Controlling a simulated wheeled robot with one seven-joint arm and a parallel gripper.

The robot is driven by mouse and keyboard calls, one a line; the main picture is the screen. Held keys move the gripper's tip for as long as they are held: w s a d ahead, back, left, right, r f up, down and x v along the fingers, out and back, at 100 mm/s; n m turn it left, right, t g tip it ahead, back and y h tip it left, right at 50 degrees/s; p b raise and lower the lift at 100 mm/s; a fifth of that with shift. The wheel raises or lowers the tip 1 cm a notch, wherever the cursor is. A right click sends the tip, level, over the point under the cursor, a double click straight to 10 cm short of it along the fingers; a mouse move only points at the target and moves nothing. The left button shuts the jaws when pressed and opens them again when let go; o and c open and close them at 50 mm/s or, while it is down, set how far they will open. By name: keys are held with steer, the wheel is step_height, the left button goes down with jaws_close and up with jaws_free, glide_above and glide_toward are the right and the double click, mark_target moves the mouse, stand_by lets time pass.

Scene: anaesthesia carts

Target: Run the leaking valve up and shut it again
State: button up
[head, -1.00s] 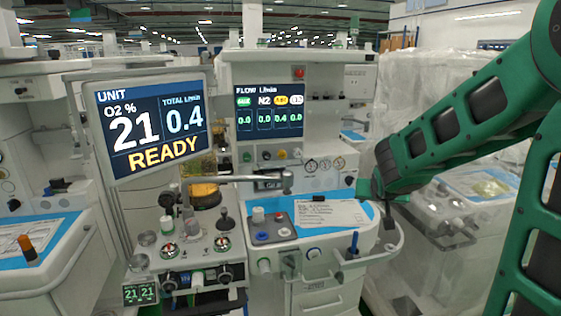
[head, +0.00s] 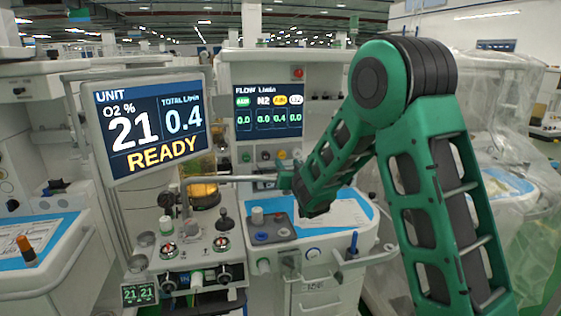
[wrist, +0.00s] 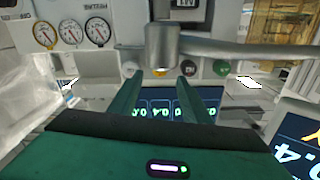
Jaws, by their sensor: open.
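The flow screen (head: 268,110) reads 0.4 in the column with the yellow label and 0.0 in the others. A row of valve knobs sits below it. The yellow knob (head: 281,154) also shows in the wrist view (wrist: 160,72), partly hidden behind the end of a metal arm. Beside it there are the white knob (wrist: 130,68), the grey-green knob (wrist: 188,68) and the green knob (wrist: 221,67). My gripper (wrist: 161,88) is open and empty. Its fingers point at the knob row, either side of the yellow knob and apart from it.
The metal arm (wrist: 235,50) crosses in front of the knob row, close to my fingers. A large monitor (head: 150,125) reading READY and total 0.4 stands at the left. Pressure gauges (wrist: 71,31) are beside the knobs. A worktop (head: 335,235) lies below.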

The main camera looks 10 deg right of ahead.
mark_target(282, 156)
steer(key=w, duration=0.7)
steer(key=shift+c, duration=0.3)
steer(key=c, duration=1)
steer(key=shift+a, duration=0.35)
steer(key=shift+s+d, duration=0.1)
steer(key=shift+d, duration=0.1)
